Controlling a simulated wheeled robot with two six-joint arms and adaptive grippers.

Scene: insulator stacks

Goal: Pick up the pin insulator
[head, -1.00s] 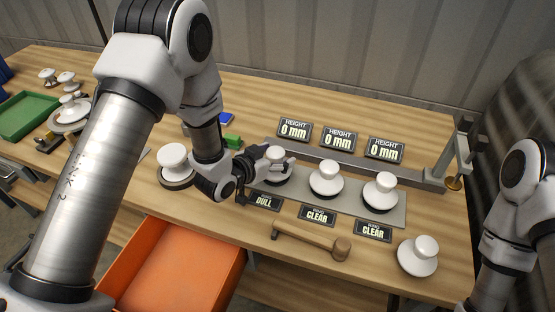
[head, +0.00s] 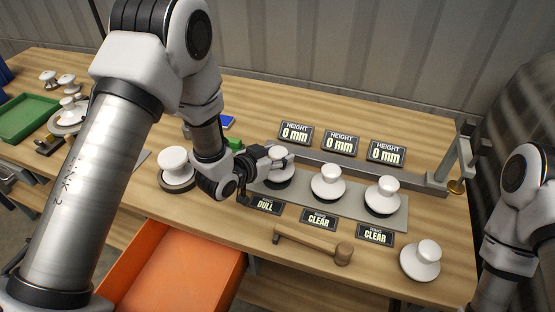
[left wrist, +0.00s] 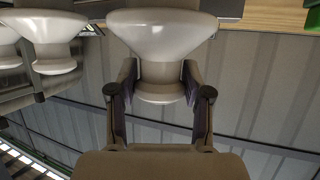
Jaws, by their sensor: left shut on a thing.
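A white pin insulator (head: 283,178) with a wide skirt and a narrower knob stands at the left place of the grey plate (head: 325,205), by the sign reading "DULL". My left gripper (head: 273,160) is shut on its knob from the left and partly covers it. In the left wrist view the insulator (left wrist: 162,38) shows large, its knob between the two fingers (left wrist: 160,92). Whether its base touches the plate is hidden. Two like insulators stand further right on the plate, the middle one (head: 327,183) and the right one (head: 382,196). My right gripper is out of view.
Three "0 mm" height signs (head: 340,143) stand behind the plate. A mallet (head: 312,245) and a loose white insulator (head: 420,261) lie in front. Another insulator (head: 176,164) stands left of my gripper. A gauge stand (head: 447,165) is at right; an orange drawer (head: 180,268) is open below.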

